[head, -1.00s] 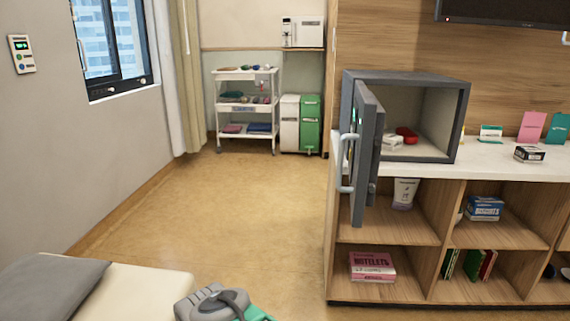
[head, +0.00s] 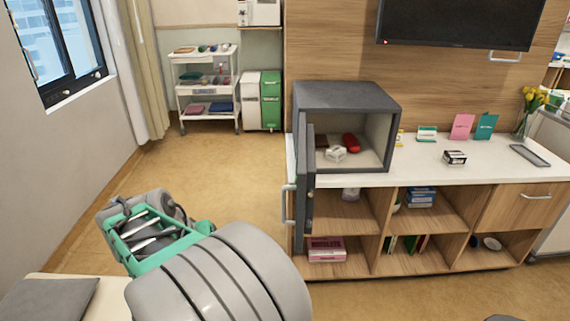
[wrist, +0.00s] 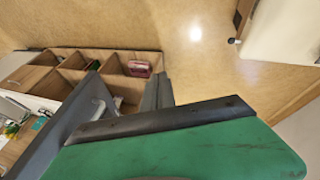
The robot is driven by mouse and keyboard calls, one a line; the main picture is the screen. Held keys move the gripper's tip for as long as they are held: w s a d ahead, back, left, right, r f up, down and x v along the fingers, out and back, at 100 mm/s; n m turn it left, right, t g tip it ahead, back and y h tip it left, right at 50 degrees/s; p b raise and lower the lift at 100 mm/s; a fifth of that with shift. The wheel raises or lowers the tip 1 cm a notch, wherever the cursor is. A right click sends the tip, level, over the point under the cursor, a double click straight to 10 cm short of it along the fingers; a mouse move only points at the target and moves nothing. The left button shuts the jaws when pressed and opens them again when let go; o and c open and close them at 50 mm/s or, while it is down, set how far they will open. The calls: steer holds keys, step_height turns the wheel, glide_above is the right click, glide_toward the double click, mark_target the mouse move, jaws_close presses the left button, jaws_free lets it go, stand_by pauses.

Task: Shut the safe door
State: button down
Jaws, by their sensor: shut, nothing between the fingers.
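The dark grey safe (head: 345,98) stands on the left end of the white counter. Its door (head: 306,205) is wide open, swung out toward me and seen nearly edge-on, with a light grey handle (head: 287,205) on its left side. Inside the safe are a red item (head: 351,143), a white item (head: 335,154) and a dark item. My gripper (wrist: 158,92) is shut and empty. In the head view my green and grey hand is left of the door, apart from it; its fingertips are not clear there.
Below the white counter (head: 440,160) are open shelves with a pink box (head: 326,250) and a blue box (head: 421,196). A white trolley (head: 207,92) and bins stand at the back. A bed (head: 85,300) is at lower left. The floor between is clear.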

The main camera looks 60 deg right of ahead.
steer(key=s+d+r+m+g+p, duration=0.1)
steer(key=s+d+r+p, duration=0.15)
steer(key=r, duration=0.25)
steer(key=s+d+r+m+g+h+p, duration=0.1)
steer(key=s+d+r+m+p, duration=0.1)
steer(key=d+r+p, duration=0.15)
steer(key=s+d+r+m+g+p, duration=0.1)
steer(key=s+d+r+p, duration=0.15)
steer(key=r, duration=0.25)
glide_toward(284, 213)
step_height(284, 213, down, 3)
steer(key=s+a, duration=0.1)
steer(key=s, duration=0.3)
steer(key=s+d+p, duration=0.1)
steer(key=shift+s+d+f, duration=0.1)
steer(key=shift+s+d, duration=0.1)
steer(key=shift+s, duration=0.15)
